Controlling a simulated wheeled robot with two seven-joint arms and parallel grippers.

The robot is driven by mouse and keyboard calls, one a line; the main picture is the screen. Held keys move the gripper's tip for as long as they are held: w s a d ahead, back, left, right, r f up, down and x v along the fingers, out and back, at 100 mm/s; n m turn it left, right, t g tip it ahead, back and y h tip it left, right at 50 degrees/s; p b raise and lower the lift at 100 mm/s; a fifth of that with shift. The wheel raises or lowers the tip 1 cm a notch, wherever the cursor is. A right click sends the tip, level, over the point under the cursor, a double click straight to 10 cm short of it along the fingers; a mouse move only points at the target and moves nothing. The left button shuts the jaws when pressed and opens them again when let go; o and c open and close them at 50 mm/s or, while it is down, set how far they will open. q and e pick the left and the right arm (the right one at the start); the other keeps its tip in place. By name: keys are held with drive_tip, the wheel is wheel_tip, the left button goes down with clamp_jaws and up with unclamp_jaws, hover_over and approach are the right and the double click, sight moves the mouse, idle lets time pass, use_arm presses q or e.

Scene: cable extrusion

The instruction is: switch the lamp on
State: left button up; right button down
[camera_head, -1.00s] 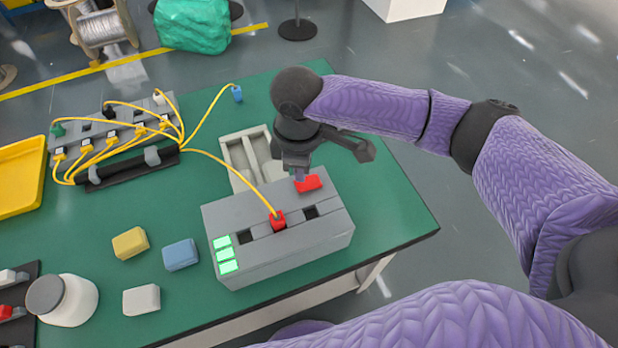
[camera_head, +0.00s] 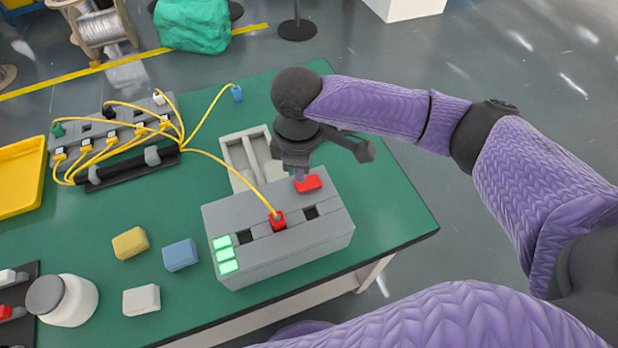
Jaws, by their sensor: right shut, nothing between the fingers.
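A grey box (camera_head: 290,250) stands on the green table with three glowing green squares (camera_head: 226,254) on its left end. A red rocker-like piece (camera_head: 308,183) sits at the top rear right of the box. A red plug (camera_head: 277,220) on a yellow cable sits in the middle one of three openings. My right gripper (camera_head: 299,178) is shut and points down at the red piece, its tip at or touching it; contact is hard to tell. Nothing shows between its fingers. No separate lamp is clearly visible. My left gripper is not in view.
A grey divided tray (camera_head: 232,160) lies behind the box. A grey rack (camera_head: 90,135) with several yellow cables stands at the left. A yellow block (camera_head: 130,243), a blue block (camera_head: 180,255), a white block (camera_head: 141,300) and a jar (camera_head: 75,302) lie front left. The table's right end is clear.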

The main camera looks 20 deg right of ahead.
sight(301, 184)
drive_tip(key=shift+f+b, duration=0.5)
drive_tip(key=shift+f, duration=0.8)
idle(0.8)
wheel_tip(301, 184, up, 7)
drive_tip(key=p, duration=0.8)
drive_tip(key=shift+r+p, duration=0.2)
drive_tip(key=shift+p, duration=0.2)
drive_tip(key=shift+f, duration=0.2)
